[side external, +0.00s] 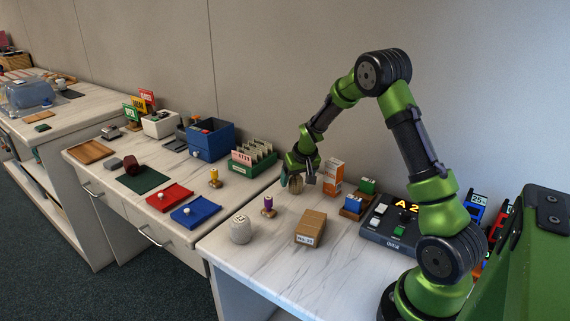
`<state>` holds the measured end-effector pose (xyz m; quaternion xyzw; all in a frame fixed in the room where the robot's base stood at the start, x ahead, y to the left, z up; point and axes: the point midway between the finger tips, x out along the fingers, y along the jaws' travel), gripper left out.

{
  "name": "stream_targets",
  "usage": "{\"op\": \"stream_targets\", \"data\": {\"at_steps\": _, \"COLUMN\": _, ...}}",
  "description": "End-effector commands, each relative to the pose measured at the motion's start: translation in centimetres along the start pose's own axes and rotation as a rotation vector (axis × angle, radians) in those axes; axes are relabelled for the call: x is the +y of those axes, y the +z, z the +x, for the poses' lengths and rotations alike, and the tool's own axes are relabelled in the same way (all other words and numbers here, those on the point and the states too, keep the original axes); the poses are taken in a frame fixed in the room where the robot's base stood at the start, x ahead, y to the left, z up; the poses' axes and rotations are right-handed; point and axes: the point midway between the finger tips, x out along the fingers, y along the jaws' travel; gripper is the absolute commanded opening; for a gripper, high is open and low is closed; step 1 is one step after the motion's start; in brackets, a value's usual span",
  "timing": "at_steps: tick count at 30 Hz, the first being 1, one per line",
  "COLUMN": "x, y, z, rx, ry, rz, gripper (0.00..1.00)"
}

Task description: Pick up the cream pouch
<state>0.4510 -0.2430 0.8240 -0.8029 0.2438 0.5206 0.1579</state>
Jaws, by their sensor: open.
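My gripper (298,179) is low over the near counter, pointing down, with its fingers apart. A small tan, rounded thing (296,186) shows between or just behind the fingers; I cannot tell whether they touch it. A pale, off-white, rounded pouch-like thing (240,230) with a small dark-marked label stands at the counter's left edge, apart from my gripper. I cannot tell for sure which of these two is the cream pouch. The gripper hides part of the tan one.
An orange-and-white carton (334,175) is close right of my gripper.

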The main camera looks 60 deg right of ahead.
Motion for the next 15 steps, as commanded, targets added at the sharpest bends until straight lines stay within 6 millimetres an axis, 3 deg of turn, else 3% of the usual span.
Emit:
{"op": "stream_targets", "data": {"at_steps": 3, "x": -0.03, "y": 0.04, "z": 1.08, "rx": 0.0, "ry": 0.0, "rz": -0.001, "gripper": 0.79}}
{"op": "stream_targets", "data": {"at_steps": 10, "x": -0.05, "y": 0.0, "z": 1.2, "rx": 0.001, "ry": -0.001, "rz": -0.001, "gripper": 0.79}}
{"op": "stream_targets", "data": {"at_steps": 11, "x": -0.05, "y": 0.0, "z": 1.2, "rx": 0.001, "ry": -0.001, "rz": -0.001, "gripper": 0.78}}
{"op": "stream_targets", "data": {"at_steps": 15, "x": -0.04, "y": 0.01, "z": 1.19, "rx": 0.001, "ry": -0.001, "rz": -0.001, "gripper": 0.56}}
